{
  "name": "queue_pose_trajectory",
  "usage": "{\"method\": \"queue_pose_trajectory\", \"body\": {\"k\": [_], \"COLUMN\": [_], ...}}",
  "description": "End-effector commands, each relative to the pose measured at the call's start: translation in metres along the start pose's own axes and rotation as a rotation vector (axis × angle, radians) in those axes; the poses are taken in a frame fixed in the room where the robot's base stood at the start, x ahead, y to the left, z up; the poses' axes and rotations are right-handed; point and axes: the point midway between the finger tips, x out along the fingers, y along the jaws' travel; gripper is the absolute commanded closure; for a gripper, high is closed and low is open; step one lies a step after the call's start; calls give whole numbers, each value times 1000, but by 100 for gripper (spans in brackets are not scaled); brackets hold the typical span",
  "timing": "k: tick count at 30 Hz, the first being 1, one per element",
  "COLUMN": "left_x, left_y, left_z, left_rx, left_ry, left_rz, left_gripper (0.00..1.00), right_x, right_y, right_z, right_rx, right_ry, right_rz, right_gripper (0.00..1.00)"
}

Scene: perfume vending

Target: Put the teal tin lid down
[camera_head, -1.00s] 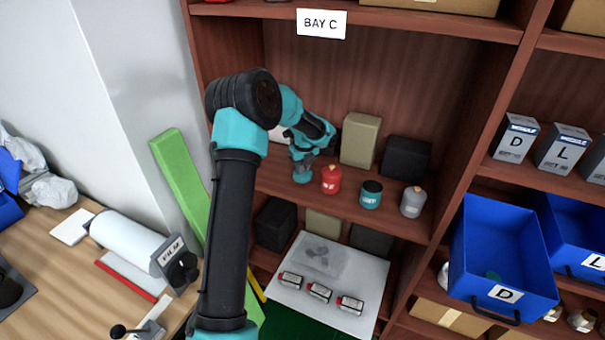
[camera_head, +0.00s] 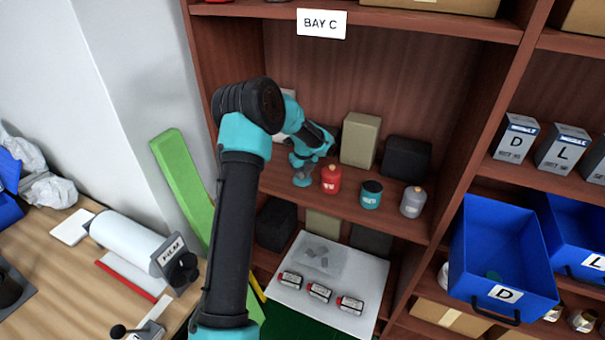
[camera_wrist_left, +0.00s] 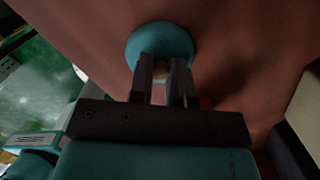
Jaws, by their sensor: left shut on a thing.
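The teal tin lid shows in the left wrist view as a round teal disc (camera_wrist_left: 160,42) against the reddish-brown shelf. My left gripper (camera_wrist_left: 165,65) is shut on the small knob at the lid's middle. In the head view my left gripper (camera_head: 302,177) is low over the left part of the middle shelf, left of the red tin (camera_head: 331,180). The lid is hard to make out there, and I cannot tell whether it touches the shelf. The teal tin (camera_head: 370,196) stands upright with a dark top, right of the red tin. My right gripper is not in view.
A grey tin (camera_head: 412,202) stands right of the teal tin. A beige box (camera_head: 361,140) and a black box (camera_head: 406,157) stand behind. The shelf board (camera_head: 345,212) has a narrow clear front strip. A white sheet (camera_head: 363,310) with several small canisters lies below.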

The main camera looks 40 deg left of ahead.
Motion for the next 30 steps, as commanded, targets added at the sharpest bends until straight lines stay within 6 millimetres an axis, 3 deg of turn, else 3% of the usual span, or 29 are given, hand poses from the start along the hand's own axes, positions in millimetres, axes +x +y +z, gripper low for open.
{"method": "queue_pose_trajectory", "body": {"k": [4, 5, 13, 23, 30], "left_x": [3, 3, 2, -1, -28], "left_y": [0, 0, 0, 0, -1], "left_z": [0, 0, 0, 0, 0], "left_rx": [0, 0, 0, 0, 1], "left_ry": [0, 0, 0, 0, -1], "left_rz": [0, 0, 0, -1, -2], "left_gripper": [100, 81, 57, 57, 57], "right_x": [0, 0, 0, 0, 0], "right_y": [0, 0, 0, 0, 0], "right_z": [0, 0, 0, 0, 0], "right_rx": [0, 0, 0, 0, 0], "right_ry": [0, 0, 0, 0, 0], "right_rz": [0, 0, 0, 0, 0], "right_gripper": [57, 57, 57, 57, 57]}}
